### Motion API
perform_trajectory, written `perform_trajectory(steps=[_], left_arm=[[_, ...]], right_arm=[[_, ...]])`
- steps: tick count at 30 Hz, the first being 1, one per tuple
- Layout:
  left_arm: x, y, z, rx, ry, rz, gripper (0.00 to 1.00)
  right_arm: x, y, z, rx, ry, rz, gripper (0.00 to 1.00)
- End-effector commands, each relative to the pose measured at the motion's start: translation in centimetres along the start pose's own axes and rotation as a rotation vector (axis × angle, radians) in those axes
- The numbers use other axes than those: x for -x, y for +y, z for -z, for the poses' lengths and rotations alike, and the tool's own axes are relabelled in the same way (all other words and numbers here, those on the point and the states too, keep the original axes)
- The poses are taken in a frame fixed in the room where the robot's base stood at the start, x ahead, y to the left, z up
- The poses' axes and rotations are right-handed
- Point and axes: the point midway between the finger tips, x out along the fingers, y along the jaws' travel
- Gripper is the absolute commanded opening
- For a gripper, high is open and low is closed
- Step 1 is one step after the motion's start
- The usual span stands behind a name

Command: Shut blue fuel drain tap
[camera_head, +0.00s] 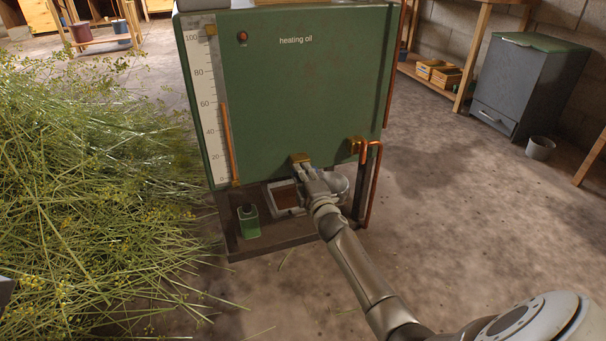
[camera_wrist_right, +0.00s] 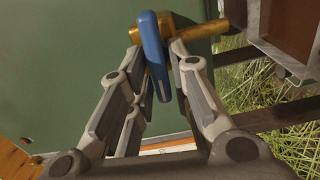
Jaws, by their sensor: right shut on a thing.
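The green heating oil tank (camera_head: 305,100) stands in the middle of the head view. The drain tap's brass body (camera_head: 300,158) sits low on its front face, and my right gripper (camera_head: 308,178) is at it. In the right wrist view the tap's blue lever (camera_wrist_right: 152,45) lies between the fingers of my right gripper (camera_wrist_right: 158,70), which is shut on it. The brass spout (camera_wrist_right: 205,38) shows behind the lever. In the head view the lever is hidden by my gripper. My left gripper is not in view.
A copper pipe (camera_head: 372,185) runs down at the right. Cut herbs (camera_head: 90,190) heap at the left.

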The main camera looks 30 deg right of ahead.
Motion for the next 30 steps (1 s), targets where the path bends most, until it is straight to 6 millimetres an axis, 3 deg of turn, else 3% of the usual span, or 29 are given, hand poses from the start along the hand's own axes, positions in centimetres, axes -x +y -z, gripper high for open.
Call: perform_trajectory(steps=[9, 25, 26, 28, 30], left_arm=[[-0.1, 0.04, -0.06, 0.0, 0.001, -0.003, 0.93], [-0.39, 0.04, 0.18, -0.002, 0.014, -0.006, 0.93], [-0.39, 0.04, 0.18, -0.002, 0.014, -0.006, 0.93], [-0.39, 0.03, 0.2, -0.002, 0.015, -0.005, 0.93], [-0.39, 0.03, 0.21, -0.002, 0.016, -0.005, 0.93]], right_arm=[[-0.01, -0.15, 0.08, 0.119, 0.002, 0.0, 0.0], [-0.01, -0.15, 0.07, 0.14, 0.002, 0.0, 0.0], [-0.01, -0.15, 0.07, 0.139, 0.001, 0.0, 0.22], [-0.01, -0.15, 0.06, 0.139, 0.001, 0.0, 0.31], [-0.01, -0.15, 0.05, 0.139, 0.001, 0.0, 0.34]])
